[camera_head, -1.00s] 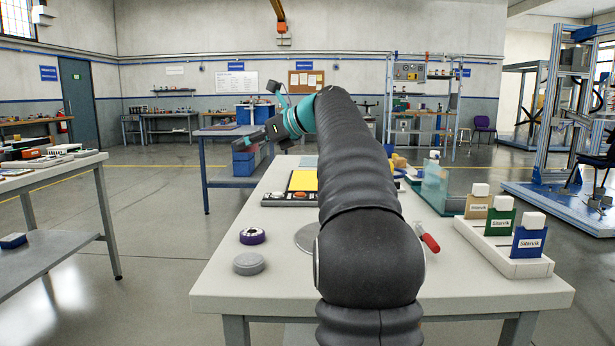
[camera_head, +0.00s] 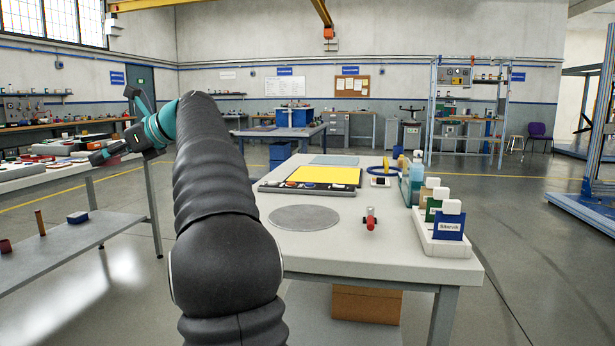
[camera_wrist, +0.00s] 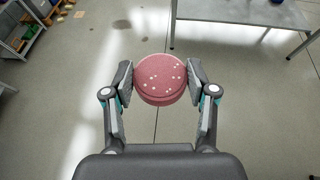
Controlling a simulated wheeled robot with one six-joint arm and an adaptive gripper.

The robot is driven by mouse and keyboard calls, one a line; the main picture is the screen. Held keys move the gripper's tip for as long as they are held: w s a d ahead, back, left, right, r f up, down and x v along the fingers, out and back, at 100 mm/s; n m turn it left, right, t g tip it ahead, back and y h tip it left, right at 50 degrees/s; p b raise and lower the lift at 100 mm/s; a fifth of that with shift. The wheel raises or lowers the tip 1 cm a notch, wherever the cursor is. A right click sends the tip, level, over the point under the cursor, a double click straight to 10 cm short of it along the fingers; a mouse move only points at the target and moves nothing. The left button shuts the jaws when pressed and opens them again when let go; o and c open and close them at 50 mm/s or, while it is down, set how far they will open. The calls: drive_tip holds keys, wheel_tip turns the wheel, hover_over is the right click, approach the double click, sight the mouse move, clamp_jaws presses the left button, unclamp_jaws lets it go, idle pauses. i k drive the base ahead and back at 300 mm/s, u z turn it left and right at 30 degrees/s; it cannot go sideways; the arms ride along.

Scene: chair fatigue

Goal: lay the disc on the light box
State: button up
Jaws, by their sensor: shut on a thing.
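My gripper (camera_wrist: 160,80) is shut on a round pinkish-red disc (camera_wrist: 160,77) with small white dots on its face, one finger at each side. In the wrist view the disc is held above bare floor. In the head view my arm reaches to the far left, and my gripper (camera_head: 98,157) is small there, away from the main table; the disc is hard to make out. A flat panel with a bright yellow face (camera_head: 325,174) and dark frame, apparently the light box, lies on the main table with nothing on its yellow face. Small round knobs show along its front edge.
A grey bench (camera_head: 80,245) stands at the left. My arm hides the table's left part.

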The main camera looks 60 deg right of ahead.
sight(314, 173)
drive_tip(key=i, duration=1.3)
drive_tip(key=z, duration=0.35)
drive_tip(key=i, duration=1.55)
drive_tip(key=z, duration=1.5)
drive_tip(key=i, duration=0.85)
drive_tip(key=z, duration=1)
drive_tip(key=i, duration=0.25)
drive_tip(key=z, duration=0.2)
